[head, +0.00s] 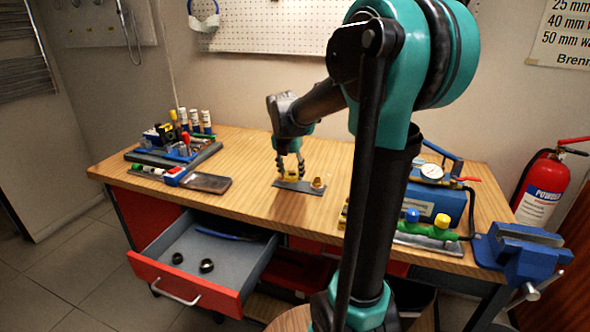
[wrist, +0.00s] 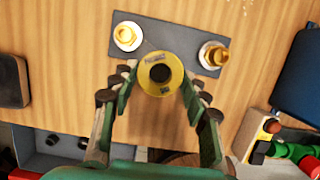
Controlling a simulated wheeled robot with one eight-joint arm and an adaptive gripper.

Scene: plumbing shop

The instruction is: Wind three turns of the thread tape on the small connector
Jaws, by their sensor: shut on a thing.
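My gripper (wrist: 158,82) is shut on a yellow tape roll (wrist: 174,88) with a dark round centre. It holds the roll over the near side of a dark plate (wrist: 168,42). Two brass connectors stand on the plate. The left one (wrist: 127,36) has a pale ring around its base; the right one (wrist: 213,55) has a steel-coloured nut. They look close in size, and I cannot tell surely which is the small one. In the head view my gripper (head: 290,168) is above the plate (head: 284,184), left of the visible connector (head: 317,184). No tape strand shows clearly.
A rack of bottles and tools (head: 175,152) and a dark flat item (head: 206,183) are at left. An open drawer (head: 190,290) juts out in front. At right stand a blue gauge box (head: 440,203), a green valve piece (head: 430,230) and a blue vise (head: 525,255).

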